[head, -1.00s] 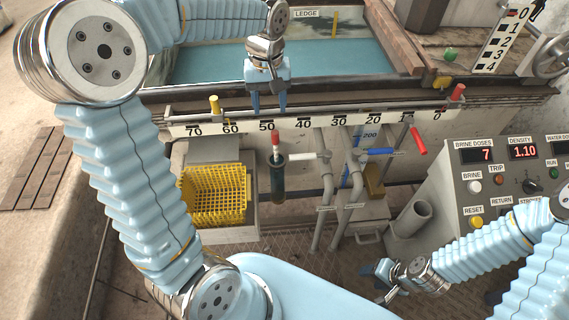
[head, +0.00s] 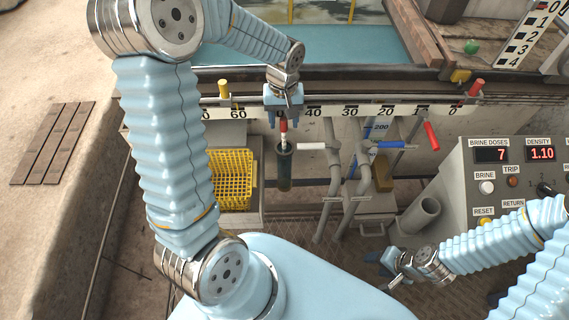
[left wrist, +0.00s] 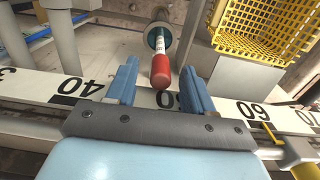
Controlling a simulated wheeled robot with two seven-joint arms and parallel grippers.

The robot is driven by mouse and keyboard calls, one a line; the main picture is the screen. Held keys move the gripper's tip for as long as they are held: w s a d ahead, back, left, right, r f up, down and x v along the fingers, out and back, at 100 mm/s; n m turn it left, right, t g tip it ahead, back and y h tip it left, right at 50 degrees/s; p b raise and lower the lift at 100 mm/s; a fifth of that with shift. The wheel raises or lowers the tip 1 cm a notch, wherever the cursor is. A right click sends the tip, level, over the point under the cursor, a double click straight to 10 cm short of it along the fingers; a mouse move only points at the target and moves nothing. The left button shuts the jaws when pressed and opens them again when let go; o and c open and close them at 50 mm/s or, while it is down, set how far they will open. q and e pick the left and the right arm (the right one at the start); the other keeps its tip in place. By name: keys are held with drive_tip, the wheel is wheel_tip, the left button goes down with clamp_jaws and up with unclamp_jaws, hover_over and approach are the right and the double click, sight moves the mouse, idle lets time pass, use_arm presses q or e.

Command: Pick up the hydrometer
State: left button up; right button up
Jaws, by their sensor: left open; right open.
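The hydrometer (head: 283,132), with a red top and a white stem, stands upright in a dark green cylinder (head: 285,168) below the numbered rail. Its lower part is hidden in the cylinder. My left gripper (head: 284,120) is open, pointing down, at the hydrometer's red top. In the left wrist view, the hydrometer (left wrist: 160,63) shows between the two spread blue fingers of my left gripper (left wrist: 161,78), with gaps on both sides. My right gripper (head: 385,267) is open and empty at the lower right, away from the hydrometer.
A numbered white rail (head: 350,112) runs behind the hydrometer. A yellow basket (head: 232,178) stands left of the cylinder. Grey pipes with white (head: 311,146), blue (head: 389,144) and red (head: 432,135) handles are to the right. A control panel (head: 520,170) stands at the right.

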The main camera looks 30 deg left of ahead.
use_arm(q)
drive_tip(key=shift+f, duration=0.5)
drive_tip(key=shift+c, duration=0.4)
drive_tip(key=c, duration=0.8)
drive_tip(key=shift+r, duration=0.1)
wheel_tip(320, 180, up, 18)
drive_tip(key=p, duration=0.1)
drive_tip(key=s+d+b, duration=0.1)
drive_tip(key=s+d, duration=0.3)
drive_tip(key=s, duration=0.3)
drive_tip(key=s+d+b, duration=0.2)
drive_tip(key=s+d, duration=0.3)
drive_tip(key=s, duration=0.3)
drive_tip(key=shift+s+d, duration=0.2)
drive_tip(key=shift+d, duration=0.05)
